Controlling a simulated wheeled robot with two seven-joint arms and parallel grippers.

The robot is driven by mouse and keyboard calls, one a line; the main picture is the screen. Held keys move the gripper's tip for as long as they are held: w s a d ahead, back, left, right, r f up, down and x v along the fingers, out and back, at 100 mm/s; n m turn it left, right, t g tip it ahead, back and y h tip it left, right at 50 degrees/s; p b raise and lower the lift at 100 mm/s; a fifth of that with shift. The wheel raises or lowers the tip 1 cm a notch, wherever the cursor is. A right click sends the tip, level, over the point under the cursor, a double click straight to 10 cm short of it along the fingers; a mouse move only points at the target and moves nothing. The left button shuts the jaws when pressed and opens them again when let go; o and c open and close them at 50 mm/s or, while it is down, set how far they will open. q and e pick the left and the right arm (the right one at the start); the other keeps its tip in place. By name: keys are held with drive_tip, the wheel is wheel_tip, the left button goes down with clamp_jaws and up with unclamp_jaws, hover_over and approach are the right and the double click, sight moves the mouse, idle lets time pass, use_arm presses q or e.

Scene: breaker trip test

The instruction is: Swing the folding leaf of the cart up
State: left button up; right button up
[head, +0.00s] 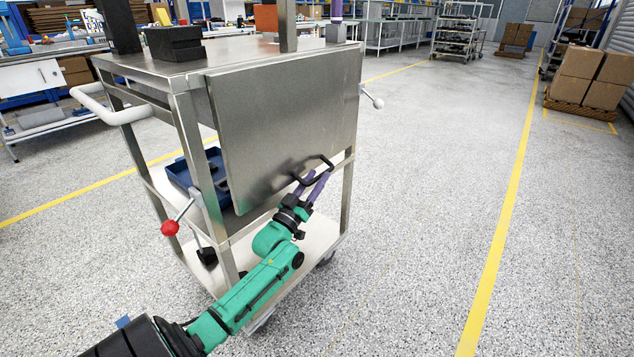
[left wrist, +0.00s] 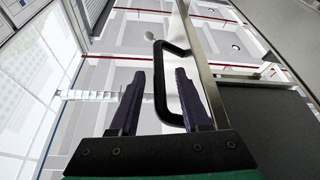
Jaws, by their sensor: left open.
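The cart's folding leaf (head: 285,120), a flat steel panel, hangs down from the edge of the cart top (head: 225,55). A black bar handle (head: 325,162) sits near its lower edge; it also shows in the left wrist view (left wrist: 160,85). My left gripper (head: 312,182) is at the handle from below, with its purple fingers open. In the left wrist view my left gripper (left wrist: 158,95) has the long bar of the handle between its two fingers, with space on the left side. I cannot tell whether a finger touches it. My right gripper is not in view.
A red-knobbed lever (head: 170,228) sticks out at the cart's near left leg, and a white-tipped lever (head: 376,102) at the leaf's upper right. Black blocks (head: 174,43) stand on the top. A blue tray (head: 183,172) lies inside the cart.

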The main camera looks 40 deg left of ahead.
use_arm(q)
drive_tip(key=shift+w+r, duration=0.1)
drive_tip(key=shift+w, duration=0.1)
clamp_jaws()
idle(1.3)
